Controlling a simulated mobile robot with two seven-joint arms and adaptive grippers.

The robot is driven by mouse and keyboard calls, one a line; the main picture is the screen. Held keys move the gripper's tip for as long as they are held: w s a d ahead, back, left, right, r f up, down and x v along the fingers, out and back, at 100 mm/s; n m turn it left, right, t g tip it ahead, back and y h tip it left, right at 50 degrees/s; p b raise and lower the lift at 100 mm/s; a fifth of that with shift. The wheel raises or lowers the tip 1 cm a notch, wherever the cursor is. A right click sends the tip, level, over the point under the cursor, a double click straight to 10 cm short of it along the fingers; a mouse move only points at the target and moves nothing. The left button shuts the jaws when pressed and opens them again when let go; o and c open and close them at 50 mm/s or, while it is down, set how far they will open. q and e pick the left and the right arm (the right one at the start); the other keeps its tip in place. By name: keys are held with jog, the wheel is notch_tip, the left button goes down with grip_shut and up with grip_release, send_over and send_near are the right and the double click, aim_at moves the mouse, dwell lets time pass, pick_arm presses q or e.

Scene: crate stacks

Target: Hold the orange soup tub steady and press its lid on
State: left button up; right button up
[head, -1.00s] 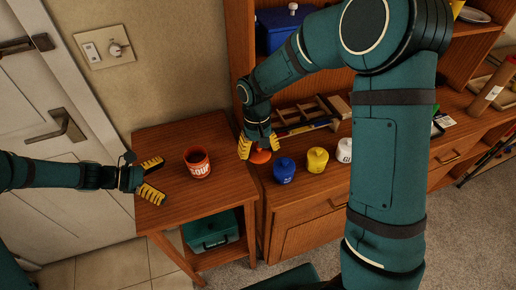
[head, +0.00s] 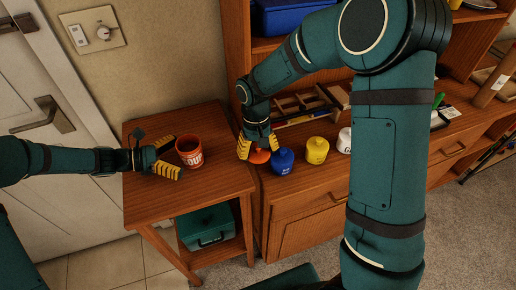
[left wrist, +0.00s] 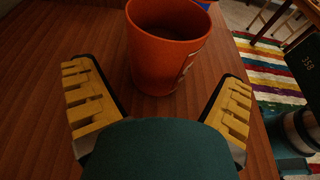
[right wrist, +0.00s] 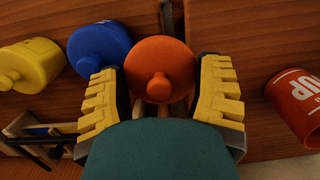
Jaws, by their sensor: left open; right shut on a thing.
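The orange soup tub (head: 189,152) stands upright and uncovered on the small wooden table. It also shows in the left wrist view (left wrist: 165,50), just beyond the fingers, and at the right edge of the right wrist view (right wrist: 296,105). My left gripper (head: 172,157) is open, its fingers pointing at the tub from the left; in the left wrist view the tub lies ahead, between the finger lines. My right gripper (head: 258,150) is shut on the orange lid (right wrist: 160,70), a round lid with a knob, over the cabinet top right of the tub.
A blue tub (head: 281,161), a yellow tub (head: 316,150) and a white tub (head: 344,140) stand right of the orange lid. A wooden divided tray (head: 305,103) lies behind them. A teal box (head: 206,229) sits on the table's lower shelf. The table's front is clear.

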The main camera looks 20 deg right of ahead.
aim_at(191, 153)
pick_arm(q)
jog(key=shift+x, duration=1.45)
pick_arm(e)
jog(key=shift+f, duration=0.3)
pick_arm(q)
jog(key=c, duration=0.8)
jog(key=shift+c, duration=0.2)
pick_arm(e)
jog(key=w+a+r+n, duration=0.1)
jog(key=w+a+r, duration=0.35)
jog(key=a, duration=0.45)
jog(key=w+a+r+n, duration=0.1)
jog(key=w+a+r, duration=0.2)
jog(key=a+r, duration=0.45)
notch_tip(191, 153, down, 6)
jog(key=a, duration=0.1)
jog(key=shift+s+a, duration=0.25)
